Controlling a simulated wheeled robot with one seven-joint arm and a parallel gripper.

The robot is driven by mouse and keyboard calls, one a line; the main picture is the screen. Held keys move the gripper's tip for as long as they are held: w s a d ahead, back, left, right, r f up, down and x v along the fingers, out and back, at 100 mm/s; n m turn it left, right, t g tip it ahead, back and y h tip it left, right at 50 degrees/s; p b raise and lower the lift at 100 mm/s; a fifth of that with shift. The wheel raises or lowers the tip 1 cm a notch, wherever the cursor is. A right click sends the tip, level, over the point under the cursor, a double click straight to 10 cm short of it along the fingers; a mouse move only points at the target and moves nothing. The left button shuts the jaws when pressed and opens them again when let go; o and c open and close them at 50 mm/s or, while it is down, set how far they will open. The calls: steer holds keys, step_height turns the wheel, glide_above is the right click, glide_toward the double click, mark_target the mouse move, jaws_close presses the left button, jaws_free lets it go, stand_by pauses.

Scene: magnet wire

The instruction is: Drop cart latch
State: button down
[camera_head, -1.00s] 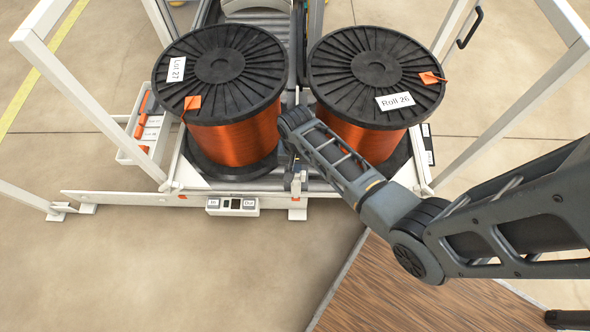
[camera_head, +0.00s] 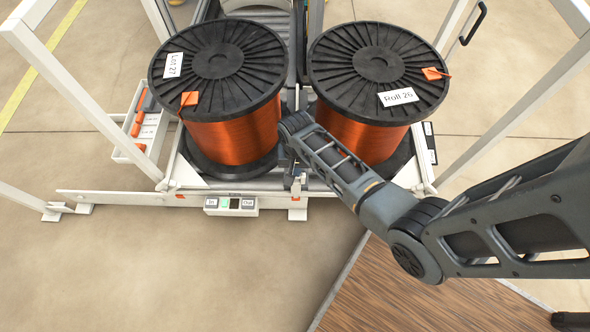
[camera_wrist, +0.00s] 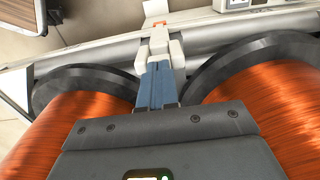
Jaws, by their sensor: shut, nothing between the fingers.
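The cart latch (camera_wrist: 160,37) shows in the wrist view as a small white upright part with an orange patch, at the cart's front rail between two spools. My gripper (camera_wrist: 157,68) has its blue fingers shut together, with the tips right at the latch; I cannot tell whether they touch it. In the head view my gripper (camera_head: 296,183) is small and partly hidden by my wrist, low in the gap between the spools. The cart holds two upright copper wire spools with black flanges, the left spool (camera_head: 235,142) marked Lot 27 and the right spool (camera_head: 345,135) marked Roll 26.
A button box (camera_head: 231,206) with In and Out keys and a lit green lamp sits on the front rail (camera_head: 120,198). White frame posts (camera_head: 80,92) flank the cart. A side tray (camera_head: 140,130) holds orange items. A wooden surface (camera_head: 400,297) lies below my arm. The front-left floor is clear.

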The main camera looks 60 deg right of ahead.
step_height(320, 180, up, 8)
steer(key=p, duration=0.8)
steer(key=shift+f, duration=0.1)
stand_by(0.3)
steer(key=s+a+r+n+t+h+p, duration=0.1)
steer(key=s+a+r+n+t+p, duration=0.15)
steer(key=s+a+r, duration=0.35)
steer(key=s+a+r+n+t+p, duration=0.1)
steer(key=s+a+r+n+t, duration=0.25)
steer(key=s, duration=0.45)
steer(key=s+a+r+n+t, duration=0.1)
steer(key=s+r+t, duration=0.2)
steer(key=r, duration=0.8)
steer(key=s+a+r+n+t+p, duration=0.1)
steer(key=s+r+n+t, duration=0.1)
steer(key=r, duration=1)
steer(key=s+a+r+n+t+y+p, duration=0.1)
steer(key=s+r+t, duration=0.3)
steer(key=r, duration=0.7)
steer(key=shift+s+a+r+n, duration=0.25)
steer(key=shift+a+r+n, duration=0.15)
steer(key=shift+n, duration=0.2)
